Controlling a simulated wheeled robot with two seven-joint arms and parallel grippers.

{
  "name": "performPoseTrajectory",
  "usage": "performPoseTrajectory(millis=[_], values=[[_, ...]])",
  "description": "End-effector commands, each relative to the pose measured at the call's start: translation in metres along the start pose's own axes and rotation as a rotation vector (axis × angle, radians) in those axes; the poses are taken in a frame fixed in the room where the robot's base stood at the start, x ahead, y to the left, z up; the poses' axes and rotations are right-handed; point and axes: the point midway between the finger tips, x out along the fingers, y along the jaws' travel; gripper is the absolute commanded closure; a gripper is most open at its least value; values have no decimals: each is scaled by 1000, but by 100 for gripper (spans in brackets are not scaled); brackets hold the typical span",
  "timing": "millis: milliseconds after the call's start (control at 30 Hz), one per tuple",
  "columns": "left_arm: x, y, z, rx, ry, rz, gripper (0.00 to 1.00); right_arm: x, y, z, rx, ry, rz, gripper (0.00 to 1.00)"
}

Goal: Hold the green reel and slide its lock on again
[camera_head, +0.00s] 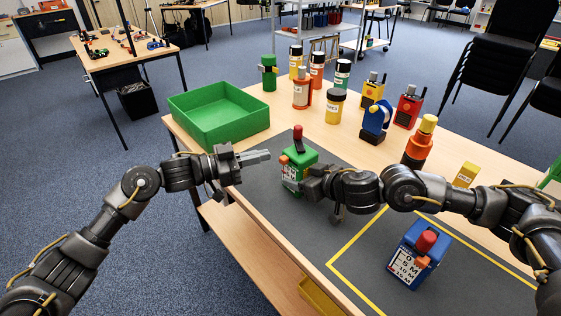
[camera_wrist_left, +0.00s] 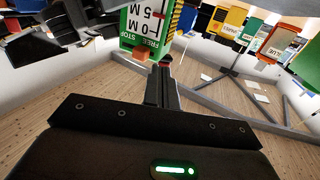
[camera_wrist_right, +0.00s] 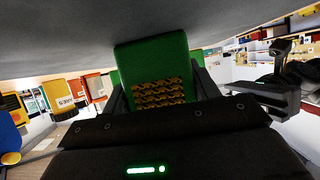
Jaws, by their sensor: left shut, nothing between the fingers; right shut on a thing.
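The green reel (camera_head: 301,159) stands upright on the dark mat, with a red knob on top and a white marked label on its side. My right gripper (camera_head: 306,184) is shut on it; yellow-black rope shows in its green body (camera_wrist_right: 152,60) in the right wrist view. A small orange piece (camera_head: 284,159), apparently the lock, sits on the reel's left side; it also shows beside the FREE and STOP marks in the left wrist view (camera_wrist_left: 143,53). My left gripper (camera_head: 268,155) is shut and empty, its tips close to that piece. Whether they touch it I cannot tell.
A blue reel (camera_head: 407,250) with a red knob stands inside the yellow outline at the front. A green tray (camera_head: 218,136) is at the table's left. Several canisters and radios stand behind. The mat between the two reels is partly clear.

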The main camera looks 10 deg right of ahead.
Motion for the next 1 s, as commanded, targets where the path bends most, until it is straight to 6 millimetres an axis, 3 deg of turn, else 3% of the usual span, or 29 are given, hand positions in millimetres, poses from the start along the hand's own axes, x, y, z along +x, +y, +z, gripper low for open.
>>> performPoseTrajectory(millis=[500,1000], values=[[21,4,5,-1,0,1,100,0,0,0,0,-1,-1,67],[22,4,6,-1,0,0,100,0,0,0,0,-1,-1,67]])
